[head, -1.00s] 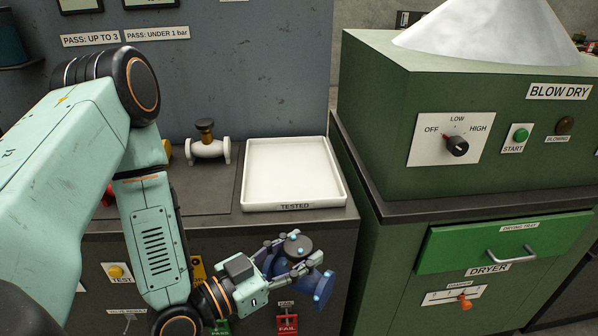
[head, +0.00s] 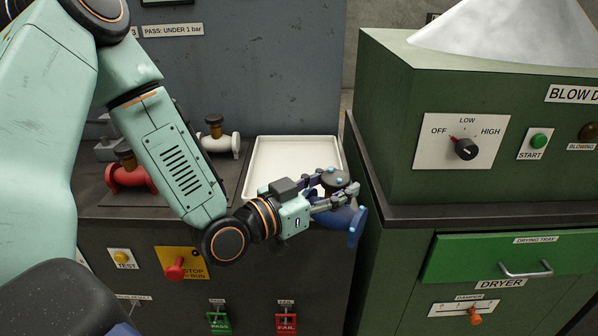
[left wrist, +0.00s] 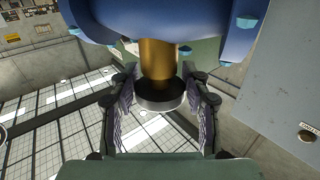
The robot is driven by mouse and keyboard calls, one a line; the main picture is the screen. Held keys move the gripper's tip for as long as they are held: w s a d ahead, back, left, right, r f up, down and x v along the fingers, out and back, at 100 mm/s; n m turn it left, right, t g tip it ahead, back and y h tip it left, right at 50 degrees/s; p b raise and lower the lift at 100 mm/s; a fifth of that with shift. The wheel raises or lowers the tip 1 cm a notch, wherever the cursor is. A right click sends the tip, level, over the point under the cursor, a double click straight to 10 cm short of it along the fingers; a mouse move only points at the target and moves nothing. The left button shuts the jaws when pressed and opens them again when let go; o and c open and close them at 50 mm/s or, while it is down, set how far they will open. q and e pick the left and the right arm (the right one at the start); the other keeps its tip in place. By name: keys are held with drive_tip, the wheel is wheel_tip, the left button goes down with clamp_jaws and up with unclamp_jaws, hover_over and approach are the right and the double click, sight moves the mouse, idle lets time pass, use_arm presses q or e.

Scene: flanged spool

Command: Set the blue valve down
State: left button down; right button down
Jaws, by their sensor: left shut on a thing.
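The blue valve (head: 345,219) is held in my left gripper (head: 328,192), in front of the white TESTED tray's near right corner in the head view. In the left wrist view, the fingers (left wrist: 160,108) are on both sides of the valve's dark round cap (left wrist: 160,95) and brass neck (left wrist: 158,60), with the blue body (left wrist: 200,22) beyond. The white tray (head: 290,150) looks empty where it shows; my gripper and the valve hide its front edge and label. My right gripper is not in view.
A white valve (head: 220,138) stands left of the tray and a red valve (head: 128,175) further left. The green dryer (head: 400,150) rises close on the right. Buttons and PASS and FAIL switches (head: 286,322) are on the bench front below.

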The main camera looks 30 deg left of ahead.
use_arm(q)
drive_tip(key=w+a+r+n+t+y+b, duration=0.1)
drive_tip(key=w+a+r+n+y+b, duration=0.1)
drive_tip(key=w+a+r+n+y, duration=0.5)
drive_tip(key=w+a+y, duration=0.2)
drive_tip(key=w+a, duration=0.2)
drive_tip(key=a, duration=0.5)
wheel_tip(320, 180, down, 10)
drive_tip(key=b, duration=0.2)
drive_tip(key=shift+w+d+r+b, duration=0.2)
drive_tip(key=shift+w+d+b, duration=0.05)
drive_tip(key=shift+d+b, duration=0.1)
drive_tip(key=shift+s, duration=0.15)
drive_tip(key=c, duration=0.7)
unclamp_jaws()
drive_tip(key=shift+f, duration=0.25)
drive_tip(key=shift+o, duration=0.3)
drive_tip(key=shift+r, duration=0.1)
